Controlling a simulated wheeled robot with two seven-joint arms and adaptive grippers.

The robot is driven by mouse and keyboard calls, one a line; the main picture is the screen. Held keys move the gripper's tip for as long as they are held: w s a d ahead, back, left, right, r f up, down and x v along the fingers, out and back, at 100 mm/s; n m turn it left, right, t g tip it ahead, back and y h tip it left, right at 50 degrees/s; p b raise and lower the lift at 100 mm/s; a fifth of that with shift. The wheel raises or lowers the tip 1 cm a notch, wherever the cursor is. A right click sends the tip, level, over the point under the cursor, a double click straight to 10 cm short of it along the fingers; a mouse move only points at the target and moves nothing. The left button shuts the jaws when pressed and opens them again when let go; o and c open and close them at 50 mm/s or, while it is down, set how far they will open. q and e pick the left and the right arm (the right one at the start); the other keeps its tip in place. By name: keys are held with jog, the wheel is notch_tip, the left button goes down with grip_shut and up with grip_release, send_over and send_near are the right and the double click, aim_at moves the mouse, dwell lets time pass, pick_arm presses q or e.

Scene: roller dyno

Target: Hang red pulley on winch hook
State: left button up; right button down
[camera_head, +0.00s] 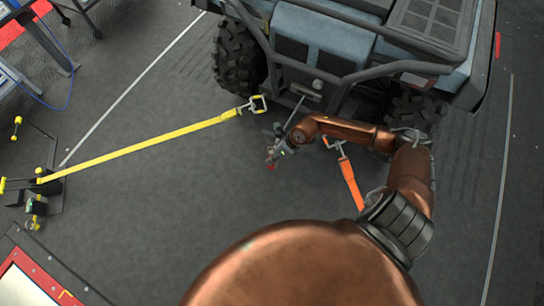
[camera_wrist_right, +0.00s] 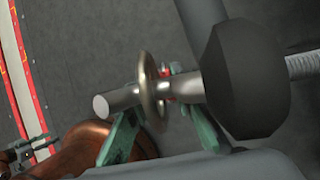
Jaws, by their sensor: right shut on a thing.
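My right gripper (camera_head: 277,153) is in front of the vehicle's bumper, at the lower end of a thin line that slants down from the winch (camera_head: 307,93). A small red part, likely the red pulley (camera_head: 271,166), shows at its tip. In the right wrist view the green fingers (camera_wrist_right: 163,125) are closed around a metal piece with a thin round disc (camera_wrist_right: 147,88), with a bit of red beside it. A silver rod (camera_wrist_right: 118,102) and a dark, thick stopper (camera_wrist_right: 245,80) lie right by the fingers. I cannot tell hook from pulley clearly. My left gripper is not seen.
The blue-grey vehicle (camera_head: 325,38) stands at the top. An orange strap (camera_head: 350,183) lies to the right of the gripper.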

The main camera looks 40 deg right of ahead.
jog(key=c, duration=1.6)
grip_release()
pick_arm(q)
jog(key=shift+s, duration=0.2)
pick_arm(e)
jog(key=shift+s, duration=0.1)
jog(key=shift+d+r, duration=0.1)
jog(key=shift+r, duration=0.05)
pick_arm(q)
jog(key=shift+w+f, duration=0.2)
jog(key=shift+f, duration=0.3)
pick_arm(e)
jog(key=v, duration=0.7)
jog(key=shift+r, duration=0.35)
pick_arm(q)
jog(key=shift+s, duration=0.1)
pick_arm(e)
jog(key=shift+s, duration=0.1)
